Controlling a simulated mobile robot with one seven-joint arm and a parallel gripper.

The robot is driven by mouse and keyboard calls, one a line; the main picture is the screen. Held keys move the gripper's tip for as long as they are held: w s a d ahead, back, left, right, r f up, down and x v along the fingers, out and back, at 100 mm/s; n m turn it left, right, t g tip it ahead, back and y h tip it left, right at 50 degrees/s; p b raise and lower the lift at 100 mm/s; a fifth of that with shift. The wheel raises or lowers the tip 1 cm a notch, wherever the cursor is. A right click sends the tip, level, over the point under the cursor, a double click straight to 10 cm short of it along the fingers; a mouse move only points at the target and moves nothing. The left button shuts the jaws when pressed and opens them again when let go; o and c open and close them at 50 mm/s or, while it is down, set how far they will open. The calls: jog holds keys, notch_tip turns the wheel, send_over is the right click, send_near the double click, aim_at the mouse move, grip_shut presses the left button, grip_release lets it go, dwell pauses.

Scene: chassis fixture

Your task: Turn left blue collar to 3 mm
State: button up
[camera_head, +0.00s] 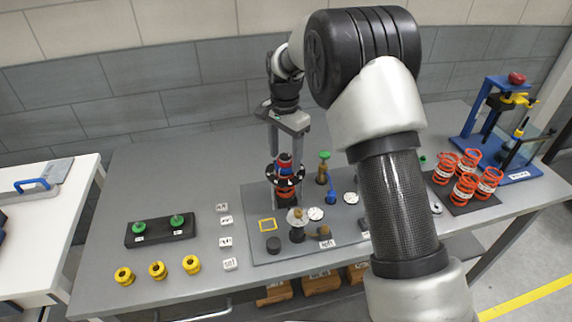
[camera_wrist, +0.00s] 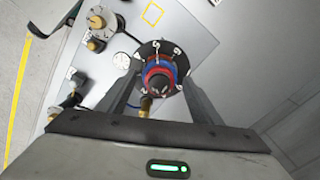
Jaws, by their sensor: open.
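The left assembly stands upright on the grey fixture plate (camera_head: 258,246), with a red coil spring (camera_head: 286,193) and a dark marked disc (camera_head: 272,170). A blue collar (camera_head: 285,167) sits at its top, by a red part. In the wrist view the blue collar (camera_wrist: 147,71) shows as a ring around a red ring and a dark centre, inside the marked disc (camera_wrist: 179,56). My gripper (camera_head: 288,158) points down over this assembly, open, with one finger on each side of the collar. Whether the fingers touch it cannot be told. The collar's scale reading is too small to read.
A green-topped post (camera_head: 323,168) and a blue-handled piece (camera_head: 331,192) stand close right of the assembly. Several red springs (camera_head: 464,186) stand at right. My arm hides the plate's right part.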

jog(key=shift+f, duration=0.65)
jog(key=m, duration=0.2)
jog(key=shift+r+m, duration=0.1)
jog(key=shift+m, duration=0.3)
jog(key=m+p, duration=0.1)
jog(key=m, duration=0.3)
jog(key=shift+p, duration=0.3)
jog(key=m+p, duration=0.2)
jog(key=m, duration=0.4)
jog(key=shift+r, duration=0.1)
jog(key=m, duration=0.4)
jog(key=shift+f, duration=0.2)
jog(key=m, duration=0.6)
